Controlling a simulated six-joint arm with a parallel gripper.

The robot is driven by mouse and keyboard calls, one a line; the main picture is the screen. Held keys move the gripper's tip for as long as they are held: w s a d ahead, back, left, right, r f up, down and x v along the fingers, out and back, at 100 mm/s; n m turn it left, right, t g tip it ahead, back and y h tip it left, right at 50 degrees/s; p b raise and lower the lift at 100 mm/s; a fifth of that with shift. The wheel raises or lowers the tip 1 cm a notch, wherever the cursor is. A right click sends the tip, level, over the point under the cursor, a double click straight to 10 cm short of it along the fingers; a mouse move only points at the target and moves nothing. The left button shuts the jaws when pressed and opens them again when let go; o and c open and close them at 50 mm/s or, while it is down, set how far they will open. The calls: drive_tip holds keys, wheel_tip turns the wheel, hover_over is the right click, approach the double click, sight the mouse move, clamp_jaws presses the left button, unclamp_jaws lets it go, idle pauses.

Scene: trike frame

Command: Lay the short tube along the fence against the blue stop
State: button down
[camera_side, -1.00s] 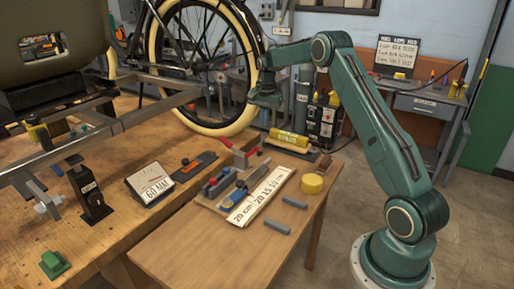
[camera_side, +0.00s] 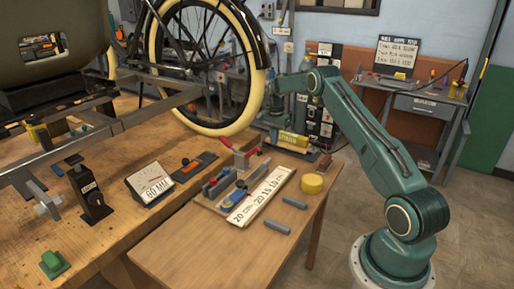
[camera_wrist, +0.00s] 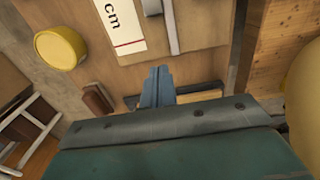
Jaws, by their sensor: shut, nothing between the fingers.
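Two grey tubes, one (camera_side: 294,202) nearer the yellow round tape and one (camera_side: 276,228) nearer the front edge, lie apart on the small table. I cannot tell surely which is shorter. The fence (camera_side: 219,184) is on a board with a blue stop (camera_side: 236,197) beside a white centimetre scale (camera_side: 262,196). The tubes are not visible in the wrist view.
A yellow round tape (camera_side: 312,184) and a brown block (camera_wrist: 97,99) are nearby. A red-handled clamp (camera_side: 240,158) stands behind the fence. The bicycle wheel (camera_side: 205,60) rises beside my arm. The table's front is clear.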

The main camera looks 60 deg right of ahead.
drive_tip(key=f, duration=0.5)
drive_tip(key=a+f, duration=0.1)
drive_tip(key=f, duration=0.2)
drive_tip(key=shift+f, duration=0.35)
drive_tip(key=shift+a, duration=1.5)
drive_tip(key=shift+a, duration=0.9)
drive_tip(key=shift+d, duration=1.75)
wheel_tip(320, 180, up, 10)
drive_tip(key=shift+d, duration=0.3)
